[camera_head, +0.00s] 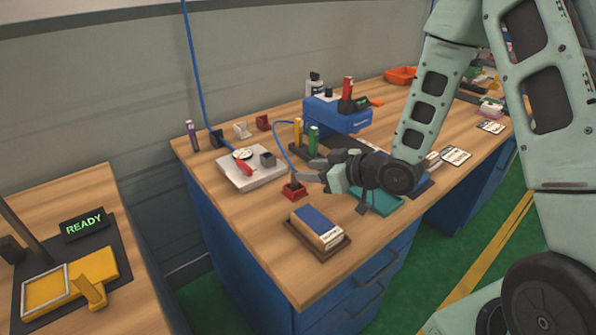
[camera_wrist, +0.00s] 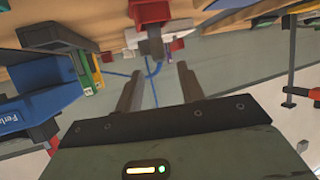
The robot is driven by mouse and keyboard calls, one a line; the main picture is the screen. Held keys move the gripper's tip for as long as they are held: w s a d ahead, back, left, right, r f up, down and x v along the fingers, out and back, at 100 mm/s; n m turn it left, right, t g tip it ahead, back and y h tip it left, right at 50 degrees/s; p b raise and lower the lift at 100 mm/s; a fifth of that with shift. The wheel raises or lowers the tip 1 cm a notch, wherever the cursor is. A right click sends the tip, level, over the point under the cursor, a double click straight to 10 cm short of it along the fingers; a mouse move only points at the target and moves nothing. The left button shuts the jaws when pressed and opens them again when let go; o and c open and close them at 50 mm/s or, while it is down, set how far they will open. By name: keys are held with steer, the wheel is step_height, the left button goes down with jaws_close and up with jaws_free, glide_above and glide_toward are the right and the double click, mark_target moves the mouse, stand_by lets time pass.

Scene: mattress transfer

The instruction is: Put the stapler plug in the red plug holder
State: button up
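The red plug holder (camera_head: 293,191) sits on the wooden bench, left of my gripper. A small grey plug (camera_head: 294,178) appears seated upright in it, with a blue cable arching up from it toward the blue machine. In the wrist view the red holder (camera_wrist: 150,11) is at the top edge, with the grey plug (camera_wrist: 151,46) and its cable below it. My gripper (camera_head: 310,170) is open, its fingertips close to the plug on its right side. In the wrist view my gripper's two fingers (camera_wrist: 157,85) stand apart with nothing between them but background and cable.
A blue machine (camera_head: 336,117) stands behind my gripper. A white plate (camera_head: 240,178) with a red-handled tool lies to the left. A brown tray (camera_head: 340,249) holding a blue-and-white box is in front. Green and yellow upright items (camera_head: 314,141) stand close behind my gripper.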

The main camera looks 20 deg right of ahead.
steer(key=p+v, duration=0.6)
steer(key=p, duration=0.1)
steer(key=s+a+r+g+h, duration=0.6)
steer(key=s+a+r+g, duration=0.15)
steer(key=s+a, duration=0.4)
steer(key=s+a+r+g+h, duration=0.1)
steer(key=s+r+g, duration=0.2)
steer(key=s, duration=1)
steer(key=shift+s+r, duration=0.2)
steer(key=shift+r, duration=0.7)
